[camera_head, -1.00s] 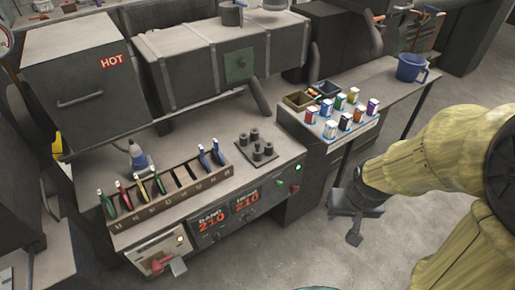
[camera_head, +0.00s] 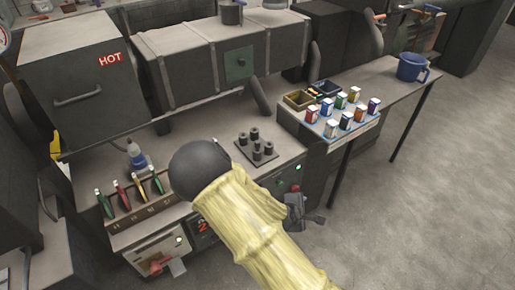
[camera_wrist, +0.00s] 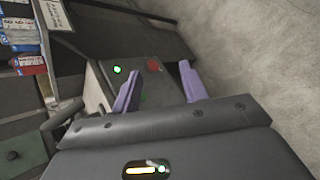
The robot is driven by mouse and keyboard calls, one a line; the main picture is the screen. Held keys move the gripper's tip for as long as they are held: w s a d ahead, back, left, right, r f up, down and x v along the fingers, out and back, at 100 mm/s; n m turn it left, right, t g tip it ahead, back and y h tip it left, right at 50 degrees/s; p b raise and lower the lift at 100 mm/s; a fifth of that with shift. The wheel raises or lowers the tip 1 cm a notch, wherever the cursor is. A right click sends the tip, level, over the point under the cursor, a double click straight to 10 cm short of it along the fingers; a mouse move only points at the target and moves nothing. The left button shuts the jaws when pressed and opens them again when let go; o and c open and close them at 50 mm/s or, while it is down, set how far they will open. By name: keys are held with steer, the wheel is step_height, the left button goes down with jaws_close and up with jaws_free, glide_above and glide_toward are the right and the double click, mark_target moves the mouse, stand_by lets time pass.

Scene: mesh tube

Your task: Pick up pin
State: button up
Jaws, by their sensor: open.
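I cannot tell for certain which thing is the pin. Several short dark pegs stand upright on a small square base (camera_head: 266,157) on the bench top. Several tools with coloured handles stand in a slotted rack (camera_head: 119,226); a red-handled one (camera_head: 122,197) and a yellow-handled one (camera_head: 140,191) are among them. My gripper (camera_head: 308,215) is off the bench's front right corner, apart from the pegs and the rack. In the wrist view my gripper (camera_wrist: 158,72) shows two purple fingers spread apart with nothing between them.
A green light (camera_wrist: 118,70) and a red button (camera_wrist: 153,65) are on the bench front near my fingers. Small boxes (camera_head: 346,122) and trays (camera_head: 299,99) stand on the right-hand table with a blue mug (camera_head: 411,67). The floor at right is clear.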

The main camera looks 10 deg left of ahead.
steer(key=w+a+r+n+t+y, duration=0.1)
steer(key=a+r+n+t+y, duration=0.1)
steer(key=a+n+t, duration=0.3)
steer(key=w+a+r+n+t+y, duration=0.2)
steer(key=a+r+n+t+y, duration=0.1)
steer(key=a+n, duration=0.8)
steer(key=n+t+y, duration=0.1)
steer(key=n, duration=0.1)
steer(key=shift+a+r+n+t+y+b, duration=0.2)
steer(key=shift+r+n+t+y+b, duration=0.1)
steer(key=shift+r+n+t+y, duration=0.1)
steer(key=shift+w, duration=0.1)
